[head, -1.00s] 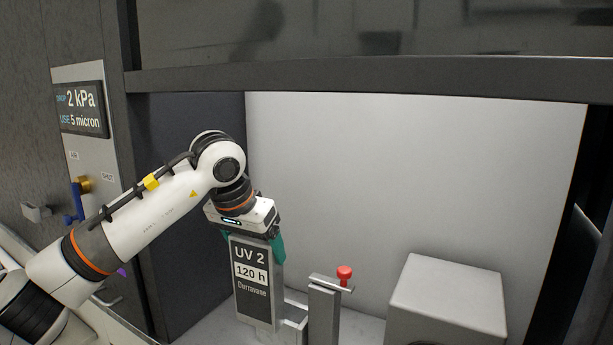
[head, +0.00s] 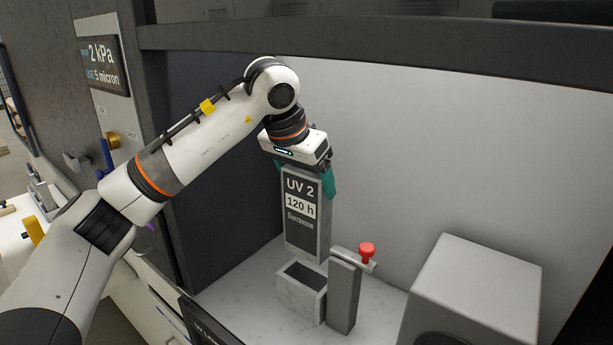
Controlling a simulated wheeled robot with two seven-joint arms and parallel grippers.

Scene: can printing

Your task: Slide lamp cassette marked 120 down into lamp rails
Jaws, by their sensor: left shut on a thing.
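The lamp cassette (head: 302,235) is a tall grey block with a dark label reading UV 2, 120 h. My left gripper (head: 305,178) points down and is shut on its top end with teal fingers. The cassette hangs roughly upright. Its lower end shows just above the rear edge of a pale, open-topped holder (head: 297,299) with a dark opening, seemingly the lamp rails. I cannot tell exactly how well the two line up, or the gap between them. My right gripper is out of view.
A grey post (head: 343,297) with a red knob (head: 367,252) stands right beside the holder. A large pale box (head: 478,285) stands farther right. The bay has a dark left wall, and a dark beam (head: 380,52) crosses above. A panel with a display (head: 105,62) is at left.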

